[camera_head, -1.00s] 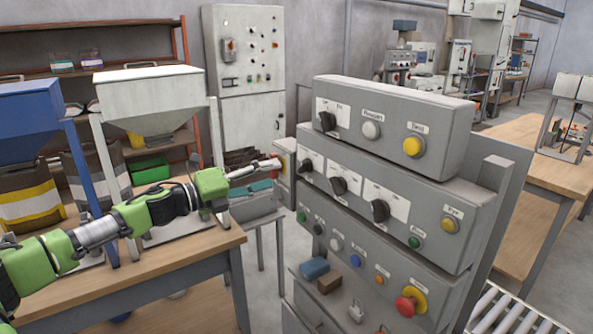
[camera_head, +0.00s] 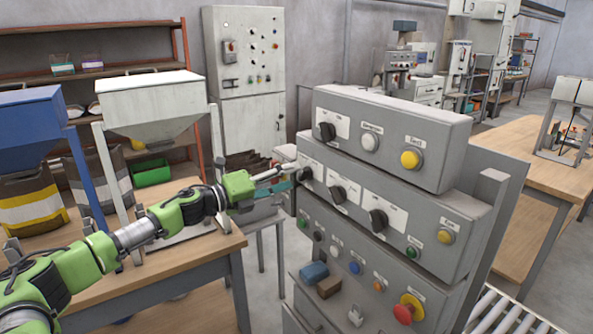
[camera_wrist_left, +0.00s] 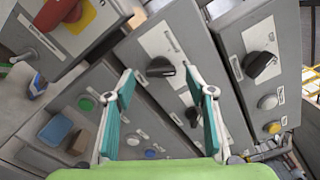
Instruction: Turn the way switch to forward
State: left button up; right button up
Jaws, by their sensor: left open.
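The panel has three black rotary switches in its middle row: the leftmost (camera_head: 305,174), the centre one (camera_head: 337,194) and the right one (camera_head: 378,220). A fourth black switch (camera_head: 327,131) is on the top box. Their labels are too small to read, so I cannot tell which is the way switch. My left gripper (camera_head: 292,171) is open and points at the leftmost middle-row switch. In the left wrist view, that switch (camera_wrist_left: 160,67) lies ahead between the teal-padded fingers (camera_wrist_left: 160,86), apparently not gripped. My right gripper is not in view.
The lower panel has push buttons and a red emergency stop (camera_head: 408,309). A blue block (camera_head: 314,273) and a brown block (camera_head: 329,286) lie on the panel's ledge. A wooden table (camera_head: 160,275) with hoppers stands at left. A roller conveyor (camera_head: 515,318) is at lower right.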

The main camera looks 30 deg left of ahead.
aim_at(305, 174)
pick_arm(q)
jog(key=shift+p+x, duration=0.65)
jog(key=shift+x, duration=1)
jog(key=c, duration=1.1)
